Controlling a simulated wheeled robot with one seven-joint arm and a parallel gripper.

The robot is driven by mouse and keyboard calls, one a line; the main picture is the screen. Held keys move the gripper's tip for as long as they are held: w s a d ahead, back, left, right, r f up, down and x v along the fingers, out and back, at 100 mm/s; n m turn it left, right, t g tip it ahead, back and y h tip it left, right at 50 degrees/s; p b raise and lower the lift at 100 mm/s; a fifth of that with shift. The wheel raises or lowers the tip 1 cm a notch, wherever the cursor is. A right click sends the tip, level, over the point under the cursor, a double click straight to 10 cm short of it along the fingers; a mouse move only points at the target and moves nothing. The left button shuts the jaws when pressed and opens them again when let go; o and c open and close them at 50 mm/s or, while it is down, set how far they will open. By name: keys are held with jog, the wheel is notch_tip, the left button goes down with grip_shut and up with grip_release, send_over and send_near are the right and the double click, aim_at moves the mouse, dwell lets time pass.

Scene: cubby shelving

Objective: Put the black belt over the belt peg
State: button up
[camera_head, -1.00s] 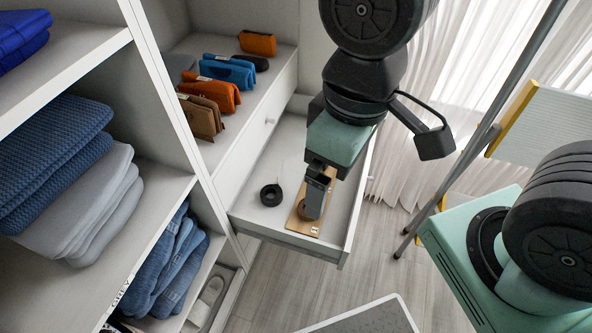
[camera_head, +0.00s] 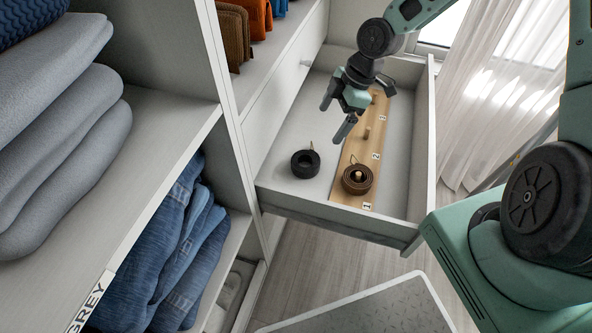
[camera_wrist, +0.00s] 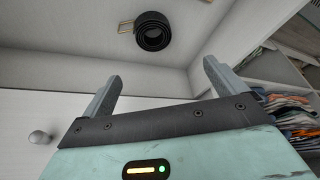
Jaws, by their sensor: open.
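The coiled black belt (camera_head: 306,173) lies on the drawer floor, left of a wooden peg board (camera_head: 346,155). It also shows at the top of the wrist view (camera_wrist: 153,43), with its buckle sticking out to one side. The board carries numbers 1, 2 and 3. A coiled brown belt (camera_head: 357,187) sits at number 1, seemingly around a peg. The pegs by number 2 (camera_head: 367,133) and number 3 (camera_head: 374,98) look bare. My gripper (camera_head: 336,116) is open and empty, above the drawer, up and right of the black belt in the head view.
The open drawer (camera_head: 330,215) has raised walls around the board and belts. Shelves at the left hold grey folded clothes (camera_head: 60,150) and folded jeans (camera_head: 165,260). A grey-topped surface (camera_head: 375,310) lies in front of the drawer.

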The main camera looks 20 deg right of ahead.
jog(key=f, duration=0.1)
jog(key=b, duration=0.5)
send_over(304, 160)
jog(key=s+d, duration=0.2)
jog(key=f, duration=1.1)
jog(key=shift+a, duration=0.25)
jog(key=shift+w+b+x, duration=0.15)
jog(key=shift+b+x, duration=0.7)
jog(key=shift+x, duration=0.5)
jog(key=shift+w+b+x, duration=0.1)
jog(key=shift+b+x, duration=0.75)
jog(key=shift+x, duration=0.5)
jog(key=shift+r, duration=0.15)
jog(key=c, duration=1.2)
